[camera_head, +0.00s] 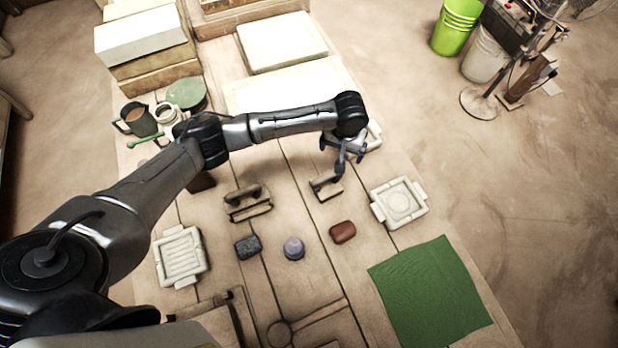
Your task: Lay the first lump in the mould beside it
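Three lumps lie in a row on the table: a dark grey one (248,247), a purple-grey rounded one (293,248) and a red-brown one (342,232). A pale mould with a ribbed face (180,257) lies left of the grey lump. A pale mould with a round pattern (400,202) lies right of the red-brown lump. Another pale piece (374,136), perhaps a mould, is partly hidden behind my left gripper (348,161). That gripper is over the far right part of the table, beyond the lumps, with its fingers apart and nothing visible between them. My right gripper is not in view.
Two handled blocks (248,204) (325,186) stand behind the lumps. A green cloth (430,293) covers the near right corner. Jugs (138,122), a green round lid (186,93) and pale slabs (281,42) fill the far side. Tools lie at the near edge.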

